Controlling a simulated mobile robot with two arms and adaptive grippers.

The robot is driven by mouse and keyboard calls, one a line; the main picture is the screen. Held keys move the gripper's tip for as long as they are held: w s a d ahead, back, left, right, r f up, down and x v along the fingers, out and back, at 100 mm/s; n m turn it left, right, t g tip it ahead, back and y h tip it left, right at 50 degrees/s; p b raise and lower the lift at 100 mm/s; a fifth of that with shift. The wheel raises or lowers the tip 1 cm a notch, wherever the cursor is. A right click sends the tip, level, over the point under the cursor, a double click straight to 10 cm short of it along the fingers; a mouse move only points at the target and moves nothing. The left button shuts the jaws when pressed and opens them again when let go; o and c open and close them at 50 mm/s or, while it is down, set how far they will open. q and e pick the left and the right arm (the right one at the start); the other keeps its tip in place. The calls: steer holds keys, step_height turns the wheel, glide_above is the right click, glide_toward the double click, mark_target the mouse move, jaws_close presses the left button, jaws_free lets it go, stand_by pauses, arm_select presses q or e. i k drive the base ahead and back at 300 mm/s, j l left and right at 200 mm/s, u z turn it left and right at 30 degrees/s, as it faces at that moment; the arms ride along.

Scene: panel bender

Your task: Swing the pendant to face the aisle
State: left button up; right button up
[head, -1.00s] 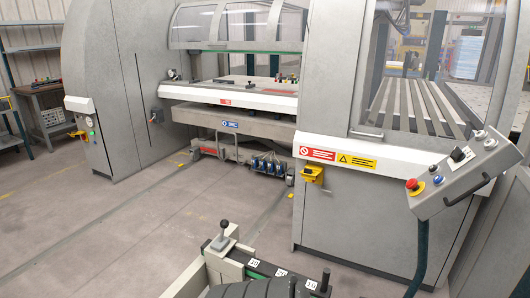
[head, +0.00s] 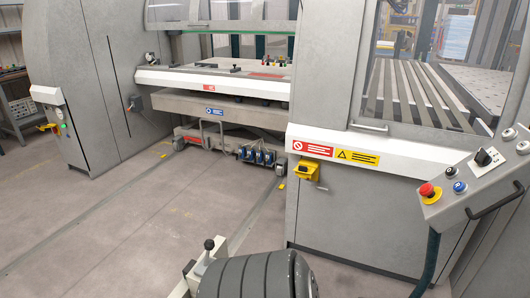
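The pendant (head: 478,185) is a grey, tilted control box at the right edge of the head view, cut off by the frame. The pendant's buttoned face is turned up and towards my camera.
The panel bender's grey cabinet (head: 350,215) stands just left of the pendant. The concrete floor (head: 130,230) at the left is open.

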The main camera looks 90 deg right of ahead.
mark_target(487, 189)
steer(key=l+z, duration=0.1)
steer(key=z, duration=0.7)
steer(key=i+z, duration=0.1)
steer(key=z, duration=0.3)
steer(key=l+z, duration=0.1)
steer(key=z, duration=0.3)
steer(key=i, duration=0.05)
